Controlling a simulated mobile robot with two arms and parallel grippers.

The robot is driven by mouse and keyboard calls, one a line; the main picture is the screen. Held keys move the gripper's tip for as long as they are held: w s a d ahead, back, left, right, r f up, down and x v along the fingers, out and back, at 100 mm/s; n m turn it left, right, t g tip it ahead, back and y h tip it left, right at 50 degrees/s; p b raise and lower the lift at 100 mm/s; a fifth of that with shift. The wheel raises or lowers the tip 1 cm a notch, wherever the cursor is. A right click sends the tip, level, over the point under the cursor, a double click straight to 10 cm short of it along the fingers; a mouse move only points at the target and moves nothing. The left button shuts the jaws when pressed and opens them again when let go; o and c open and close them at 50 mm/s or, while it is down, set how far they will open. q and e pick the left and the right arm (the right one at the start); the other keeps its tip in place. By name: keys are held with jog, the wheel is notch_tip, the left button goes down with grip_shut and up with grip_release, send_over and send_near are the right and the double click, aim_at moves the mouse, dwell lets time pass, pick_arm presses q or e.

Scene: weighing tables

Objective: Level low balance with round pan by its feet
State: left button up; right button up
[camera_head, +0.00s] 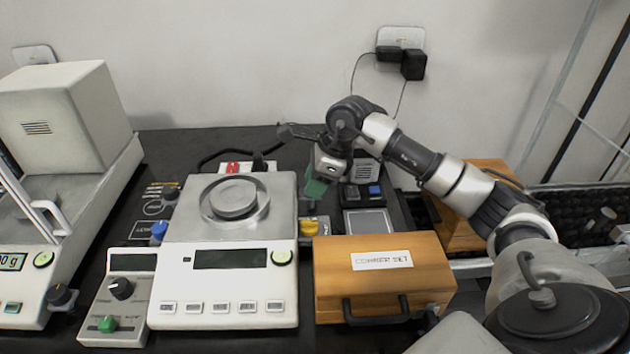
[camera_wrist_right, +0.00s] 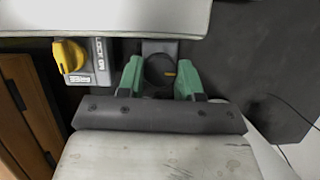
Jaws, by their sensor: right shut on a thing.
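The low balance (camera_head: 195,277) stands mid-table, with a dark display and a round pan (camera_head: 258,210) bearing a grey disc (camera_head: 232,200). My right gripper (camera_head: 316,187) reaches down behind the right side. My left gripper is out of view.
A wooden case (camera_head: 380,297) stands front right, close to the balance. A control box (camera_head: 118,300) with knobs is front left, and a larger balance (camera_head: 62,120) is far left. Small black devices (camera_head: 362,193) and a flat silver-topped scale (camera_head: 368,222) lie right of my gripper.

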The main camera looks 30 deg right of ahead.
jog(key=shift+m+t, duration=0.5)
jog(key=shift+m, duration=0.7)
jog(key=shift+r+m+t+h+b, duration=0.1)
jog(key=shift+m+t+h+b, duration=0.35)
jog(key=shift+m, duration=0.85)
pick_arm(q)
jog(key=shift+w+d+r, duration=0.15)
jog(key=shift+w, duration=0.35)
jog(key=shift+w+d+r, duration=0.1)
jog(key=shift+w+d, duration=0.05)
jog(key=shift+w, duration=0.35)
pick_arm(e)
jog(key=shift+h, duration=0.25)
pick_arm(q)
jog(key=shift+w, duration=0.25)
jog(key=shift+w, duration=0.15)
pick_arm(e)
jog(key=o, duration=0.9)
jog(key=shift+s, duration=0.1)
jog(key=shift+a, duration=0.1)
jog(key=shift+g, duration=0.25)
